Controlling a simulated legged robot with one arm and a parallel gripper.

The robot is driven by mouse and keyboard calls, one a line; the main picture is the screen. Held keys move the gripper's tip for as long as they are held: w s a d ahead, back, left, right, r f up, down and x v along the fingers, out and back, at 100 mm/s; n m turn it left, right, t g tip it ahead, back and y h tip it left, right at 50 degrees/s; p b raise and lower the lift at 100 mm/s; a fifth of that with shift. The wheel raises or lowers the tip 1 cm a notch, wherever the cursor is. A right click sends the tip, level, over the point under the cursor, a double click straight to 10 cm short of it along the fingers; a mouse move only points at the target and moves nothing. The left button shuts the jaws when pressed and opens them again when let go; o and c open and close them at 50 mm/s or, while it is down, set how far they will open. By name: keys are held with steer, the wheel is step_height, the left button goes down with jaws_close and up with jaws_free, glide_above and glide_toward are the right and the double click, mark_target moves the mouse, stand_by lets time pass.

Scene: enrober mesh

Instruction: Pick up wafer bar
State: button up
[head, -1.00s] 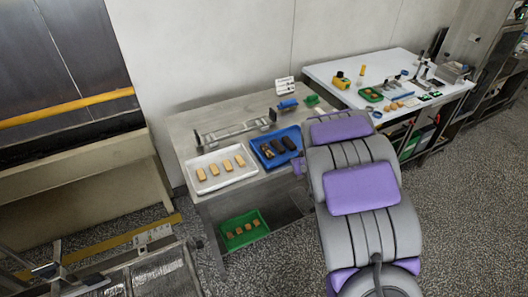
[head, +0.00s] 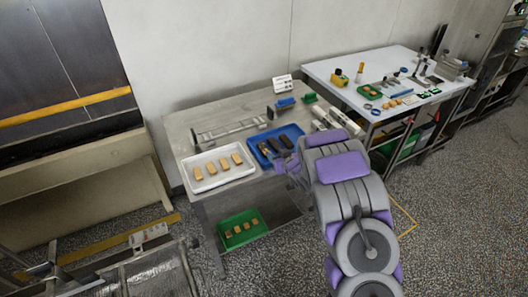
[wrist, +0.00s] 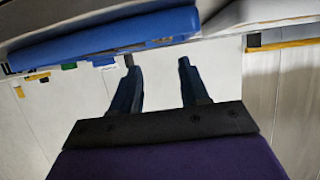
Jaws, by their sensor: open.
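Several tan wafer bars (head: 211,168) lie in a row in a white tray (head: 217,182) on the grey table. A blue tray (head: 263,158) beside it on the right holds dark, coated-looking bars (head: 275,145). More tan bars lie in a green crate (head: 236,236) on the lower shelf. My gripper (wrist: 157,63) is open and empty, its two dark blue fingers apart. In the head view, its purple wrist is by the front right edge of the blue tray, and the fingers cannot be made out. The blue tray (wrist: 100,42) fills the upper left of the wrist view.
A rack (head: 230,130) and a blue tool (head: 286,102) stand behind the trays. A white box-like item (head: 330,118) lies behind my arm. A white table (head: 330,68) with tools is at the back right. Open floor lies in front.

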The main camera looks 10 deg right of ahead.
mark_target(264, 147)
steer(key=x, duration=0.5)
steer(key=shift+a+r+b, duration=0.1)
steer(key=shift+a+b, duration=0.05)
steer(key=shift+b, duration=0.25)
steer(key=shift+w+a+f, duration=0.2)
steer(key=shift+w+a, duration=0.2)
steer(key=shift+a, duration=0.05)
steer(key=shift+w+f+b, duration=0.3)
steer(key=shift+w+b, duration=0.15)
steer(key=shift+w, duration=0.25)
steer(key=x, duration=0.2)
steer(key=shift+w+a+f+b, duration=0.1)
steer(key=shift+w+f+b, duration=0.05)
steer(key=shift+w+b, duration=0.25)
steer(key=shift+w+a+f, duration=0.15)
steer(key=shift+w+a, duration=0.1)
steer(key=shift+a, duration=0.05)
steer(key=shift+d, duration=0.15)
steer(key=c, duration=0.5)
